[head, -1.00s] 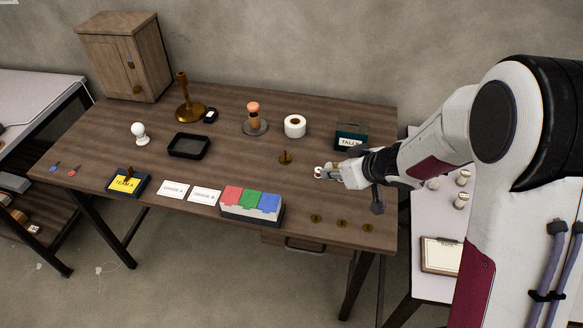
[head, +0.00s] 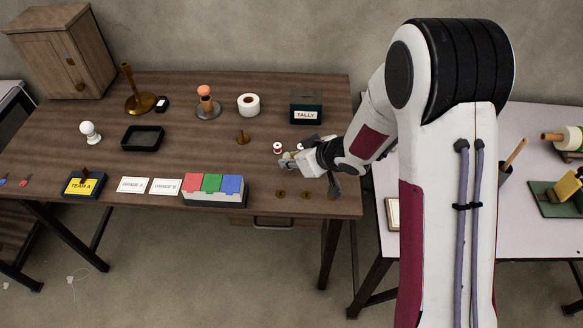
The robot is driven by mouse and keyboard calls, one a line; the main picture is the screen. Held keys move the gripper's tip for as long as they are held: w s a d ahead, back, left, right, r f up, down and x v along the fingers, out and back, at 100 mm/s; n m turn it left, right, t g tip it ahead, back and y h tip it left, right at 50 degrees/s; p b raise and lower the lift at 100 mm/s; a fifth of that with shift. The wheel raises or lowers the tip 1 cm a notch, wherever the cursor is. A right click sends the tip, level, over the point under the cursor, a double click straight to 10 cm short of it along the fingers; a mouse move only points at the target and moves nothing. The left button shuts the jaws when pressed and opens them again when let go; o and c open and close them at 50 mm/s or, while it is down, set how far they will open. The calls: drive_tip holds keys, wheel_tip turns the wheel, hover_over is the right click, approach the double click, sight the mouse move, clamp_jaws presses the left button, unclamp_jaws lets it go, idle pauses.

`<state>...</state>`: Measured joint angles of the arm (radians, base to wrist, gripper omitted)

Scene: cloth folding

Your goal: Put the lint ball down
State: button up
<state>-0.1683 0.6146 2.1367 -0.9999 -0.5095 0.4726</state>
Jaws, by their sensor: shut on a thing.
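My gripper (head: 286,161) is low over the right part of the brown table (head: 205,118), with its fingers pointing left. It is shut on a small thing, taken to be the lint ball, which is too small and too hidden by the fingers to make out. A small red and white spool-like thing (head: 277,148) stands just behind the fingertips, seemingly apart from them. I cannot tell whether the fingertips touch the table.
A brass piece (head: 242,138) and the TALLY box (head: 306,112) stand behind my gripper. Brass discs (head: 280,193) lie in front. The red, green and blue block box (head: 214,190) is front left. A black tray (head: 142,138) lies farther left.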

sight(291, 176)
drive_tip(key=shift+f, duration=1.9)
drive_tip(key=shift+f, duration=0.1)
drive_tip(key=o, duration=0.6)
drive_tip(key=shift+v, duration=6.1)
